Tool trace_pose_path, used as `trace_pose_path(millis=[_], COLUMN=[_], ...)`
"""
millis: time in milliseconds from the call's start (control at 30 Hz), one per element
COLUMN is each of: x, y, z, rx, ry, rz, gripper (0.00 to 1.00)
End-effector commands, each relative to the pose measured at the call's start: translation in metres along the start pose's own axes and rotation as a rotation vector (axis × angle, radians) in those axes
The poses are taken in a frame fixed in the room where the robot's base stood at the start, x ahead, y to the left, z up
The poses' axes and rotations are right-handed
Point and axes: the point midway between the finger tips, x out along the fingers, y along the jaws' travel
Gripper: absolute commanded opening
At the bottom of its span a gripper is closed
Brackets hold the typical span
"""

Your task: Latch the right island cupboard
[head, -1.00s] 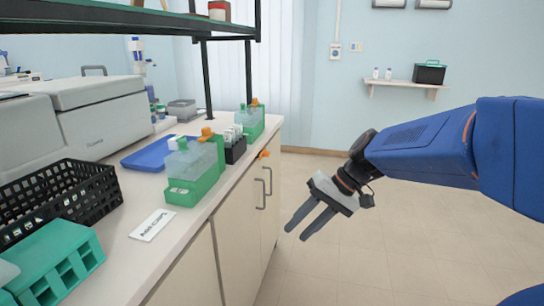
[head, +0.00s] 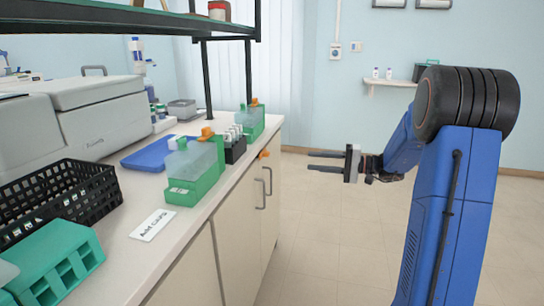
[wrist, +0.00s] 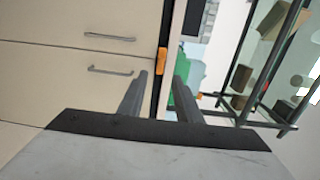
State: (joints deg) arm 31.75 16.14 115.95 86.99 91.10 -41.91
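The island cupboard doors (head: 250,225) below the counter look shut and flush, with two grey bar handles (head: 268,181). A small orange latch piece (head: 263,154) sits at the top of the doors, just under the counter edge. In the wrist view the orange latch (wrist: 162,60) lies along the counter edge near the seam between the doors; I cannot tell whether it crosses the seam. My gripper (head: 310,161) is open and empty, fingers pointing left toward the latch, apart from it. In the wrist view the latch shows beyond and between the fingertips.
On the counter (head: 150,215) stand a green-based staining box (head: 195,170), a dark slide rack (head: 235,146), a blue tray (head: 150,154) and a black basket (head: 60,200). A shelf frame (head: 208,75) rises above. The floor (head: 320,240) right of the cupboard is clear.

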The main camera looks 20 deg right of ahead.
Motion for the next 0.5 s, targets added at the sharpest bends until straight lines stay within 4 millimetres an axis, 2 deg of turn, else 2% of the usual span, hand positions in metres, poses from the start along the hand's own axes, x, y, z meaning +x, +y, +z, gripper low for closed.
trace_pose_path(millis=[100, 233, 500], x=[-0.005, 0.003, 0.045], y=[0.000, 0.000, -0.001], z=[-0.011, -0.012, -0.011], rx=[-0.004, -0.005, -0.004], ry=[0.018, 0.019, 0.015], rz=[-0.024, -0.029, -0.027], gripper=[0.31, 0.31, 0.31])
